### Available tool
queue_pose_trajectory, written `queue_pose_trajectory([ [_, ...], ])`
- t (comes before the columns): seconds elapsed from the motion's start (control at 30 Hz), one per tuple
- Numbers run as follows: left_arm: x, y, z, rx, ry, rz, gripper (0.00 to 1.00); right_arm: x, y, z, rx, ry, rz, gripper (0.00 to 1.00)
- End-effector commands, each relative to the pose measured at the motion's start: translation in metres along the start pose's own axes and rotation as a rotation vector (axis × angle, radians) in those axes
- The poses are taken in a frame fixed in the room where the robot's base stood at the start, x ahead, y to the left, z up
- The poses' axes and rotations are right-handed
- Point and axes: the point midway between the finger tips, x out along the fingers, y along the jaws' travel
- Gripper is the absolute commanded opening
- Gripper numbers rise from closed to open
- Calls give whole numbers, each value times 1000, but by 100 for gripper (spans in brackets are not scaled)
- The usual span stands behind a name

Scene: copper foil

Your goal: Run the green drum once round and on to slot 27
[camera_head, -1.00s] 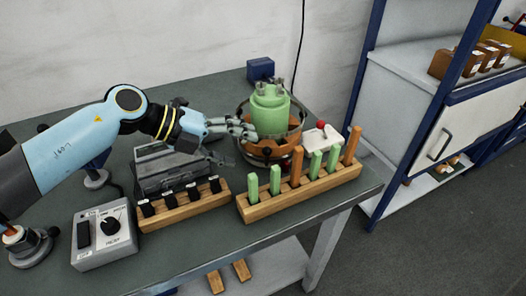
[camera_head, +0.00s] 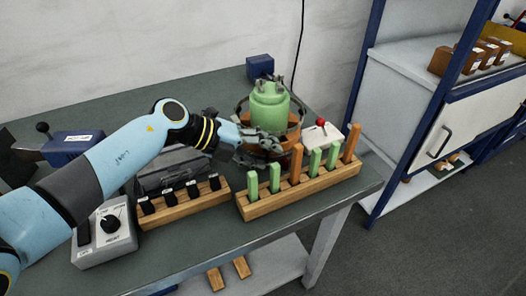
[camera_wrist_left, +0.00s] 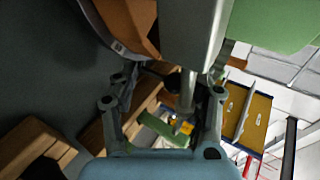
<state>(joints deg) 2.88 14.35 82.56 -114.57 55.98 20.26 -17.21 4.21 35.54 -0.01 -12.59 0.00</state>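The green drum (camera_head: 270,108) stands upright in an orange and dark ringed base (camera_head: 293,134) at the back of the bench. It shows as a green surface at the upper right of the left wrist view (camera_wrist_left: 270,22). My left gripper (camera_head: 264,143) is at the drum's front lower side. In the left wrist view my left gripper (camera_wrist_left: 168,82) has its fingers spread, with a grey upright bar (camera_wrist_left: 192,40) running down between them. I cannot tell whether they touch it. Any slot numbers are unreadable. My right gripper is out of view.
A wooden rack (camera_head: 310,187) with green and orange sticks stands close in front of the drum. A rack of black pieces (camera_head: 190,205) and a grey control box (camera_head: 108,238) are to its left. A red-knobbed white box (camera_head: 318,136) is right of the drum.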

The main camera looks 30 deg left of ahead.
Motion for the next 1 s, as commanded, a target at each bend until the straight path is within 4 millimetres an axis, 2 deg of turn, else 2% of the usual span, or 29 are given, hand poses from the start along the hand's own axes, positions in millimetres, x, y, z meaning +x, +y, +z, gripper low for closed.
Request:
queue_pose_trajectory([
  [0.03,0,-1,0,0,-1,-2,32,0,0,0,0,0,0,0],
  [0.2,0,-1,0,1,-1,-2,10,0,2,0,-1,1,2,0],
  [0.3,0,-2,1,1,-1,-3,0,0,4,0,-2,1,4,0],
  [1.0,-2,-2,2,12,12,-6,0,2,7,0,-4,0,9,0],
])
